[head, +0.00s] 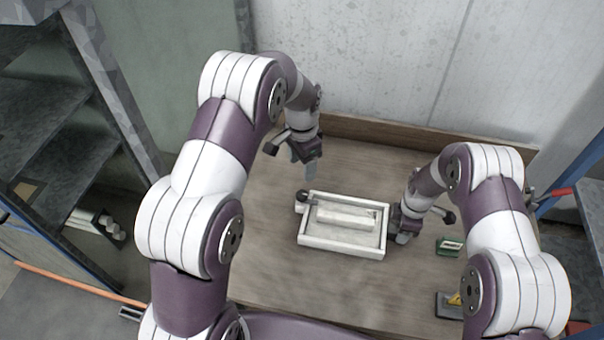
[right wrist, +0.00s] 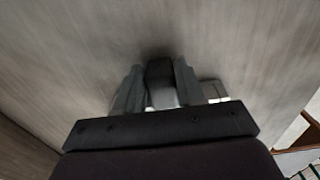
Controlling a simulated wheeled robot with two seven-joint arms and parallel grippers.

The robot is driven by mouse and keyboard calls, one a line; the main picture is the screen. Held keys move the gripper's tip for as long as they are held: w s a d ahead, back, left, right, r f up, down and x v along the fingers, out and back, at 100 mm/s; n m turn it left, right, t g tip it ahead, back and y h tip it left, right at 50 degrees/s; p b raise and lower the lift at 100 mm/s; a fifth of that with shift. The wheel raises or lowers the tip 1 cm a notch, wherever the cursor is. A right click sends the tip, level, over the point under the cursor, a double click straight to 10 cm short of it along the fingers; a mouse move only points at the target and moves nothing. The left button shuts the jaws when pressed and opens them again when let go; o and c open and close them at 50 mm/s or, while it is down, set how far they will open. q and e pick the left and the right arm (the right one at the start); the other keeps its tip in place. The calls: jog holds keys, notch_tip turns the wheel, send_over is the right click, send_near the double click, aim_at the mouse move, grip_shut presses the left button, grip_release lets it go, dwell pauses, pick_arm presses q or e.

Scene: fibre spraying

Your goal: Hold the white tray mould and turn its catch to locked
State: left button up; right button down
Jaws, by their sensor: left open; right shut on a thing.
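The white tray mould (head: 340,248) lies flat on the wooden table, a rectangular frame with a raised pale block inside. A small dark knob (head: 302,196), which looks like the catch, sits at its back left corner; whether it is locked cannot be told. My right gripper (head: 400,228) is at the mould's right side, shut on it. The right wrist view shows its fingers (right wrist: 158,88) closed around a dark block with a pale part below, apparently a grip on the mould. My left gripper (head: 305,165) is open and empty, behind the mould's left end, apart from it.
A green box (head: 450,246) and a dark item with a yellow mark (head: 450,303) lie on the table at the right. The wooden table (head: 270,255) is bare left of the mould. A grey shelf (head: 60,140) stands at far left, and a wall is behind.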

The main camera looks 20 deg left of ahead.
dwell(0.3)
jog(key=c, duration=0.6)
grip_release()
jog(key=shift+r, duration=0.1)
